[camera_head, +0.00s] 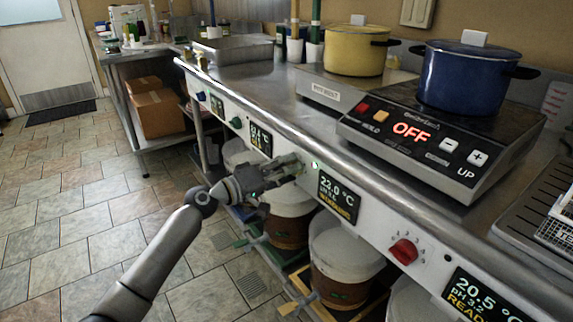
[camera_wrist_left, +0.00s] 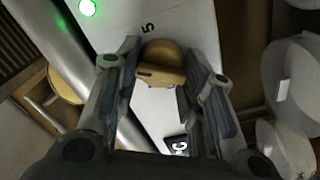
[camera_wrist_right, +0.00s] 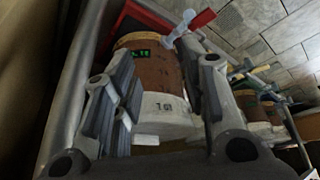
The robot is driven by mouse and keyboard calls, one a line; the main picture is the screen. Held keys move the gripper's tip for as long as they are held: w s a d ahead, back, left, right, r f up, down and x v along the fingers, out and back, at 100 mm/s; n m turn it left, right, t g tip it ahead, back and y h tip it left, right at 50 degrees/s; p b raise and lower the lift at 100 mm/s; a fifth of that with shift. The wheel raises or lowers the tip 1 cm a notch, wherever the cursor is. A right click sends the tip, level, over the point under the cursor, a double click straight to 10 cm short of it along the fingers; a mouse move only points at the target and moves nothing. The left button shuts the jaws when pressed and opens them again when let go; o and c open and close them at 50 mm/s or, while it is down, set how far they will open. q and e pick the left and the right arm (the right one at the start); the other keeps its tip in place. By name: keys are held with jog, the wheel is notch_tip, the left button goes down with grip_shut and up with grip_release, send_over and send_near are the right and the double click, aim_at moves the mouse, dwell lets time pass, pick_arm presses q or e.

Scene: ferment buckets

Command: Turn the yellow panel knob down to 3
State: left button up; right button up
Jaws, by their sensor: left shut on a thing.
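The yellow knob (camera_wrist_left: 165,60) shows in the left wrist view on the white panel (camera_wrist_left: 115,25), with a printed "5" beside it and a dark pointer line across its face. My left gripper (camera_wrist_left: 160,52) is shut on this knob, one finger at each side. In the head view my left gripper (camera_head: 296,164) is at the panel front, just left of the "23.0 °C" display (camera_head: 338,197), and it hides the knob there. The knob's other numbers are hidden. My right gripper (camera_wrist_right: 160,62) is open and empty in its wrist view, facing a brown and white bucket (camera_wrist_right: 158,95).
A red knob (camera_head: 403,251) and a "20.5 °C" display (camera_head: 482,298) are further right on the panel. Blue (camera_head: 200,96) and green (camera_head: 236,123) knobs are to the left. White-lidded buckets (camera_head: 345,245) stand below. A hotplate reading "OFF" (camera_head: 440,140) is on the counter. The tiled floor at left is open.

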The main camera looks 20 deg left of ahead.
pick_arm(q)
jog(key=shift+a+n+p, duration=0.1)
jog(key=shift+n+p, duration=0.45)
jog(key=shift+n, duration=0.55)
pick_arm(e)
jog(key=s, duration=0.1)
jog(key=g, duration=0.1)
jog(key=s, duration=0.1)
jog(key=shift+s+d+r, duration=0.25)
jog(key=shift+s+d, duration=0.1)
jog(key=shift+d, duration=0.05)
jog(key=shift+r, duration=0.1)
pick_arm(q)
jog(key=o, duration=1)
jog(key=shift+f, duration=0.1)
pick_arm(e)
jog(key=shift+w, duration=0.1)
pick_arm(q)
jog(key=v, duration=1.2)
